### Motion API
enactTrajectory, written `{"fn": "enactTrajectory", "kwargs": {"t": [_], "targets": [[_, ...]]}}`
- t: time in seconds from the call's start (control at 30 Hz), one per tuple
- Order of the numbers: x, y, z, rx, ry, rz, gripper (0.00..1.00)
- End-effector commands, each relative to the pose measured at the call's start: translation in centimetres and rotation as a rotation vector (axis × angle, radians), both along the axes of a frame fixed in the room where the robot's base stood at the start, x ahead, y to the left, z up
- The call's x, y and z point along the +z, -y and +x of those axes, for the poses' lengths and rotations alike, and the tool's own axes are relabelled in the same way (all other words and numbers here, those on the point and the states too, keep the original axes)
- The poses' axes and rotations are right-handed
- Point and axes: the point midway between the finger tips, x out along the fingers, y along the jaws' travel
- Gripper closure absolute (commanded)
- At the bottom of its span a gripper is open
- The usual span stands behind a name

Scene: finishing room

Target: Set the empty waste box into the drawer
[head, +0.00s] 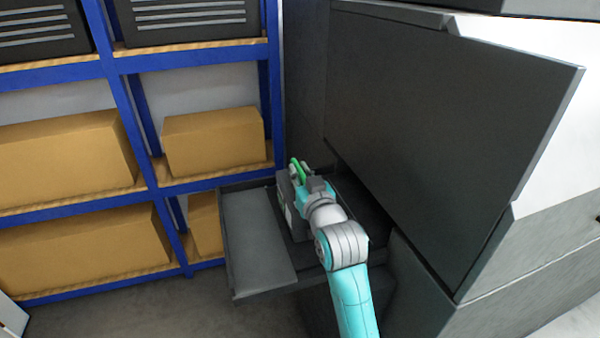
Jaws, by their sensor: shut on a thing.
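The waste box (287,212) is dark with a small green mark on its side. It shows to the left of my wrist, and my arm hides much of it. My gripper (298,172) is at the top of the box and shut on it. The drawer (258,243) is pulled out from the dark machine, with its broad grey front panel at left. The box is within the drawer's outline, just behind this panel. I cannot tell whether it rests on the drawer floor. The inside of the box is not visible.
A large dark panel (440,120) of the machine overhangs the drawer on the right. A blue shelving rack (130,120) with cardboard boxes (212,140) stands close on the left. Grey floor (170,312) is clear in front of the rack.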

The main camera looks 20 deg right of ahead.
Motion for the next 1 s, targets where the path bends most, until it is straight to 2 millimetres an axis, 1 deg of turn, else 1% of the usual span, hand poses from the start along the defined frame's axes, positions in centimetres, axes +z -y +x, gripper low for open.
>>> {"fn": "enactTrajectory", "kwargs": {"t": [0.2,0.23,0.27,0.3,0.33,0.7,0.77,0.87,1.0], "targets": [[-0.2,0.0,0.0,0.000,0.001,0.000,1.00],[-0.2,0.0,0.0,0.000,0.000,0.000,0.79],[-0.2,0.0,0.0,0.000,0.000,0.000,0.72],[-0.2,0.0,0.0,0.000,0.000,0.000,0.62],[-0.2,0.0,0.0,0.000,0.000,0.000,0.59],[0.0,0.0,-0.2,0.000,0.000,0.000,0.59],[0.0,0.0,-0.8,0.000,-0.001,0.000,0.59],[0.0,0.0,-2.4,0.000,0.001,0.000,0.59],[0.0,0.0,-5.2,0.000,-0.001,0.000,0.59]]}}
